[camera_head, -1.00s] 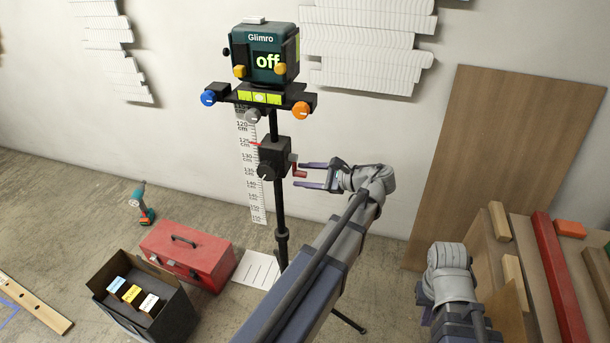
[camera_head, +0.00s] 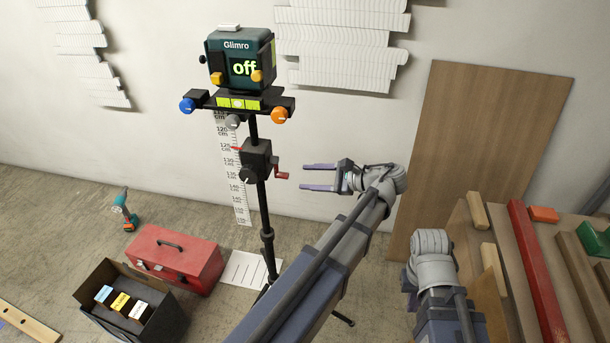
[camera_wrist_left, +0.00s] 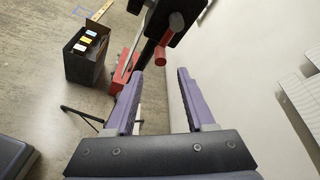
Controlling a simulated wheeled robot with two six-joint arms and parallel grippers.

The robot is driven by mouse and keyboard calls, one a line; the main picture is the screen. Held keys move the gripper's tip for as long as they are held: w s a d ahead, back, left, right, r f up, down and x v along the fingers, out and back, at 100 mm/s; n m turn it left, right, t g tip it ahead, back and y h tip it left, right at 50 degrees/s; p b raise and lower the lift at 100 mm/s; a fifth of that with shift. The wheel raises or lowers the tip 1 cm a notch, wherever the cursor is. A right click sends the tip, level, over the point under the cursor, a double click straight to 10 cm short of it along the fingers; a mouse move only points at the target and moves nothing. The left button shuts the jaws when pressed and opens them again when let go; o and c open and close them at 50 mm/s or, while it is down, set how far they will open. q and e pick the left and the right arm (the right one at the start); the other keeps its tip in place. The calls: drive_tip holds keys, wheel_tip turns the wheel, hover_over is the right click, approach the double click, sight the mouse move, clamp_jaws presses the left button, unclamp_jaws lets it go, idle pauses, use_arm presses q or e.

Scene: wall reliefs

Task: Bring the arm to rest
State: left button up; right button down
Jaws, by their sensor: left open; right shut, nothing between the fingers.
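My left gripper (camera_head: 302,177) is open and empty, just right of the tripod (camera_head: 266,215). Its two purple fingers point left towards the red crank (camera_head: 281,175), with a small gap between. In the left wrist view the fingers (camera_wrist_left: 161,74) are spread, and the crank (camera_wrist_left: 166,50) shows beyond their tips. The dark green laser level (camera_head: 240,58) sits on top of the tripod, and its screen reads "off". My right gripper (camera_head: 409,289) is low at the right, shut and mostly hidden by its own arm.
A red toolbox (camera_head: 174,260) and an open black box (camera_head: 158,328) with small packs stand on the floor left of the tripod. A drill (camera_head: 124,210) stands behind them. A wooden board (camera_head: 480,150) leans on the wall, and lumber (camera_head: 535,270) lies at the right.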

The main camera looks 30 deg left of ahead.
idle(0.4)
use_arm(q)
drive_tip(key=s+d+f+n+h+p, duration=0.2)
drive_tip(key=s+d+h+p, duration=0.3)
drive_tip(key=d, duration=0.6)
drive_tip(key=s+d+f+n+h+p, duration=0.2)
drive_tip(key=s+d+n+h+p, duration=0.3)
drive_tip(key=s+d+h, duration=0.3)
drive_tip(key=s+d, duration=0.2)
drive_tip(key=d, duration=0.1)
drive_tip(key=shift+s+d+f, duration=0.15)
drive_tip(key=shift+s+f, duration=0.1)
